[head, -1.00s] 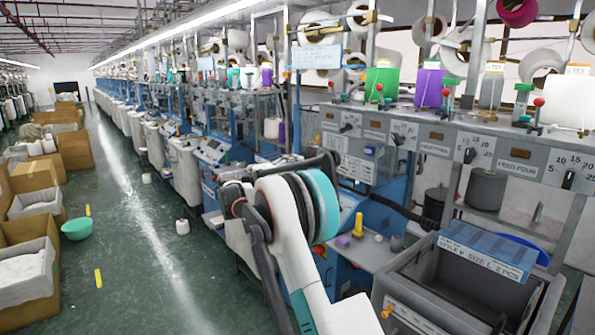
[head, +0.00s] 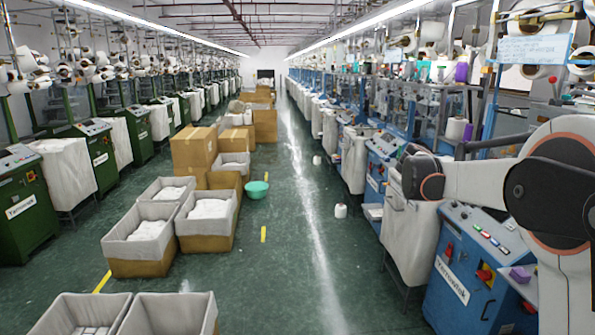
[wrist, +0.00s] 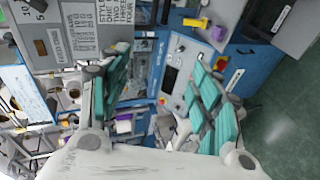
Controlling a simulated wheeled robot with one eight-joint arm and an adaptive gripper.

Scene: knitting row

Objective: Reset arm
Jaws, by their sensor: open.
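My gripper (wrist: 160,95) shows in the wrist view with its two teal-padded fingers spread wide apart. It is open, and nothing is between the fingers. Beyond it in the wrist view is a blue machine with a light control panel (wrist: 178,72), seen turned on its side. In the head view my arm reaches in from the right edge in front of the blue machine row, and the gripper itself is not visible there.
A blue knitting machine (head: 470,270) stands close at the right. Lined boxes (head: 145,238) and cartons (head: 194,148) stand left of the aisle, with a green basin (head: 257,189). A white cone (head: 340,210) is on the floor. The green aisle floor (head: 310,270) is mostly clear.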

